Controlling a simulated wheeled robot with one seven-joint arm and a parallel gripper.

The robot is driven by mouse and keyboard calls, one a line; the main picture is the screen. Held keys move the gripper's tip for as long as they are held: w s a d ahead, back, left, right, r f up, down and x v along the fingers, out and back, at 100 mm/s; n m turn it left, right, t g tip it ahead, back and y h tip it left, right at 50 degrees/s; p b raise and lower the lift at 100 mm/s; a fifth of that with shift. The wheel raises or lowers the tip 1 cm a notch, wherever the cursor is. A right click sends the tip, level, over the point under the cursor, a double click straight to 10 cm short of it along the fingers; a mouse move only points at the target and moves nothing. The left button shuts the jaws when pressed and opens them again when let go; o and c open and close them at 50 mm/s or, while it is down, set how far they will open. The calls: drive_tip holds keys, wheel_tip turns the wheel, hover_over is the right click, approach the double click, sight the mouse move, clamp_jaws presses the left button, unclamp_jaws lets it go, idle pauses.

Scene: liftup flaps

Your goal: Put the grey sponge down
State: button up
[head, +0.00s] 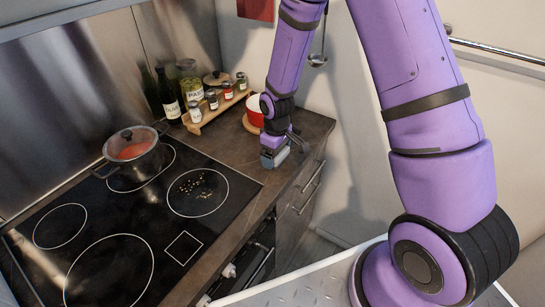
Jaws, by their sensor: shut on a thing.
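My gripper (277,152) is at the right end of the dark countertop (307,128), low and close to the counter's front edge. It points down and is shut on the grey sponge (281,157), a small grey block at the fingertips. The sponge is small in this view and partly hidden by the gripper, and I cannot tell whether it touches the counter.
A black cooktop (150,205) lies to the left, with crumbs (197,187) on one burner and a pot of red food (133,148) behind. Drawers (300,195) are below the counter.

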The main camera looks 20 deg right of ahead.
drive_tip(key=shift+w+a+f, duration=0.1)
drive_tip(key=shift+w+a, duration=0.05)
drive_tip(key=shift+w, duration=1.15)
drive_tip(key=shift+s+f, duration=0.1)
drive_tip(key=shift+f, duration=1.7)
drive_tip(key=o, duration=0.8)
drive_tip(key=shift+f, duration=0.1)
drive_tip(key=shift+o, duration=0.2)
